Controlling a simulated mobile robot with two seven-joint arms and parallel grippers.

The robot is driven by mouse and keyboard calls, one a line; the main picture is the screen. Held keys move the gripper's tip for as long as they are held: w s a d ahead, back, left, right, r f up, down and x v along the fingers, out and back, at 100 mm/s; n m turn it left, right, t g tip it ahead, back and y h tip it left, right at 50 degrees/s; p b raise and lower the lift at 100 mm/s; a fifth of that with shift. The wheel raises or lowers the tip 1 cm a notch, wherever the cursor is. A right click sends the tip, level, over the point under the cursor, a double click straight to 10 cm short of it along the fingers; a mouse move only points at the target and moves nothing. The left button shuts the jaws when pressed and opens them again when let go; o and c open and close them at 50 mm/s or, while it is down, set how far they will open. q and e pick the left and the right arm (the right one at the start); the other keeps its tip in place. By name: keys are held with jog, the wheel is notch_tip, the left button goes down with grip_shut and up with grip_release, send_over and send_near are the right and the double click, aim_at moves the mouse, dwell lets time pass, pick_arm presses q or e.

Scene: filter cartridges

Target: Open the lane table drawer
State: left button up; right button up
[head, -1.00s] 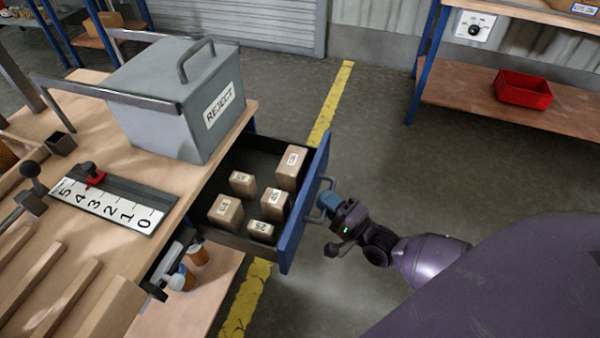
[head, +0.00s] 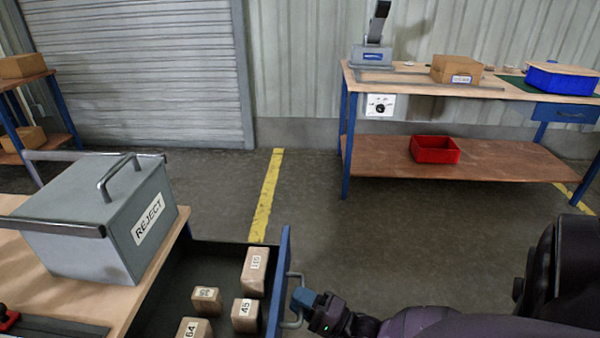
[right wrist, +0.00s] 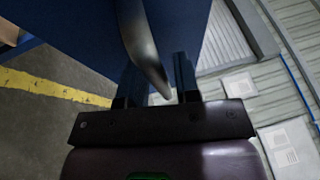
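The lane table (head: 150,285) is at the lower left in the head view. Its blue-fronted drawer (head: 279,285) stands pulled out, with several labelled tan cartridge boxes (head: 255,270) inside; its near part is cut off by the frame. My right gripper (head: 303,300) is at the grey bow handle (head: 297,277) on the drawer front. In the right wrist view the handle (right wrist: 142,40) runs between the two dark fingers (right wrist: 157,85), which look closed around it. My left gripper is not in view.
A grey REJECT bin (head: 100,220) stands on the lane table. Across the open floor, a bench (head: 430,83) by the wall carries a box and a blue tray (head: 562,78); a red tray (head: 435,150) sits on its lower shelf. A yellow floor line (head: 266,195) runs between.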

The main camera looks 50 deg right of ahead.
jog(key=shift+o, duration=0.7)
jog(key=v, duration=1)
jog(key=shift+s, duration=0.4)
jog(key=shift+d, duration=0.15)
